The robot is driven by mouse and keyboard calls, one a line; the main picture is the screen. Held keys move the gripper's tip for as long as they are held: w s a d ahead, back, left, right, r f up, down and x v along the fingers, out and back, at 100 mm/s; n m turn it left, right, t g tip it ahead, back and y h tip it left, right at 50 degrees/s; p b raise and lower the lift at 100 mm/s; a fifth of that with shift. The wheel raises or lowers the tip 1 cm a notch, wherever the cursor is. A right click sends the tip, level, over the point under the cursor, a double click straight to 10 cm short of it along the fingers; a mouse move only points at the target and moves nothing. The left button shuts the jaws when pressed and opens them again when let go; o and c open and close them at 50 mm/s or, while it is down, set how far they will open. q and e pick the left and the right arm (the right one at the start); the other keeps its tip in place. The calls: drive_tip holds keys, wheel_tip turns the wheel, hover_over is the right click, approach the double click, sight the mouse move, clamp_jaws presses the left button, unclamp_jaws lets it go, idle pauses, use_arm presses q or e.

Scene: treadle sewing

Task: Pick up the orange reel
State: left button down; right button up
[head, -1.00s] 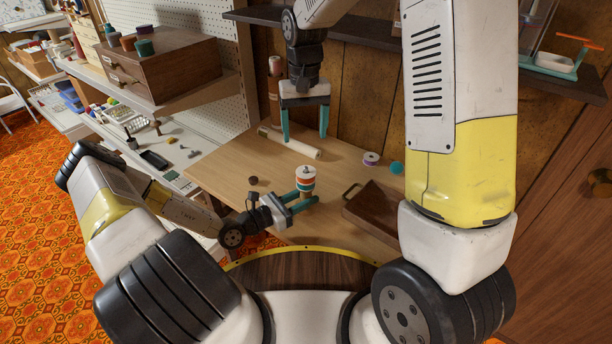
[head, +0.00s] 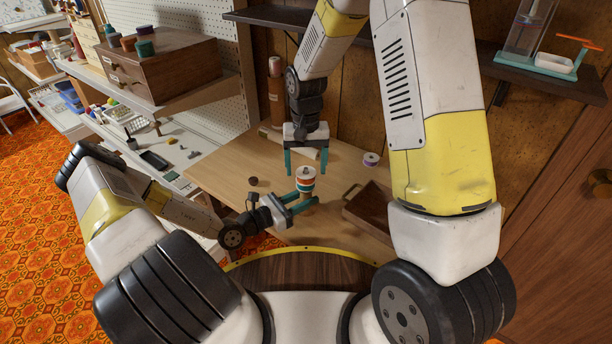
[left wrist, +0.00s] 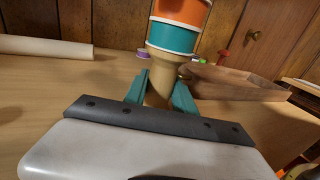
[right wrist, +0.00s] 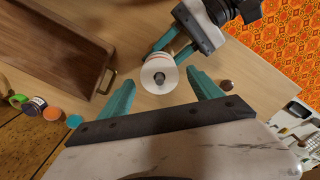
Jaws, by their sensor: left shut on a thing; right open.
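A stack of reels stands upright on a wooden stand (left wrist: 165,72). The orange reel (left wrist: 182,10) is above a teal reel (left wrist: 172,38) in the left wrist view; the orange band also shows in the head view (head: 305,180). My left gripper (head: 310,204) is shut on the wooden stand below the reels. My right gripper (head: 306,170) is open and points down over the stack. In the right wrist view, the stack's white top with a dark spindle (right wrist: 159,78) appears between the open fingers; the orange reel is mostly hidden beneath it.
A brown wooden tray with a handle (head: 372,208) lies right of the stack. A purple-and-white reel (head: 371,159) is behind it, and a pale roll (head: 305,149) lies at the back. A small brown piece (head: 253,182) lies left on the table.

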drive_tip(key=shift+f, duration=0.45)
drive_tip(key=shift+c, duration=0.2)
drive_tip(key=c, duration=1.4)
wheel_tip(320, 180, up, 10)
drive_tip(key=shift+r, duration=0.1)
use_arm(q)
drive_tip(key=c, duration=0.9)
unclamp_jaws()
drive_tip(key=shift+c, duration=0.2)
